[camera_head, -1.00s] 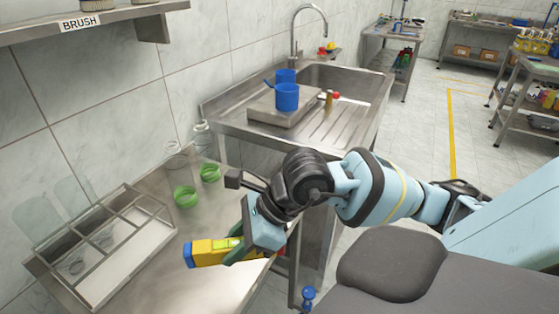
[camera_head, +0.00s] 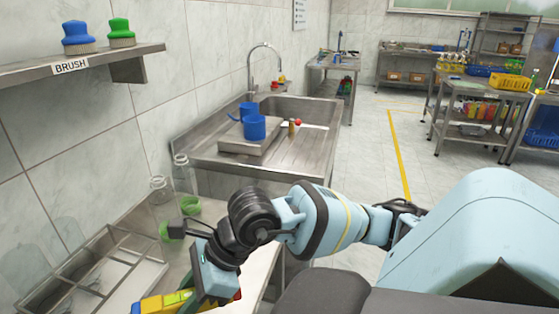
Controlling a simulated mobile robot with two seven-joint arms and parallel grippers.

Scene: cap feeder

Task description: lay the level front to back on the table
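The level is a yellow bar (camera_head: 152,304) with a blue end and a red end, at the bottom edge of the head view, partly cut off. My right gripper (camera_head: 198,294), on the arm coming in from the right, is shut around the level's middle. The level lies roughly left to right in the picture, over the near part of the steel table (camera_head: 243,281). I cannot tell whether it touches the tabletop. My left gripper is not in view.
Green caps (camera_head: 171,232) and clear jars (camera_head: 160,188) stand at the table's back. A divided steel rack (camera_head: 62,273) fills its left side. A sink (camera_head: 290,112) with blue jugs (camera_head: 254,127) stands beyond. A brush shelf (camera_head: 125,54) hangs upper left.

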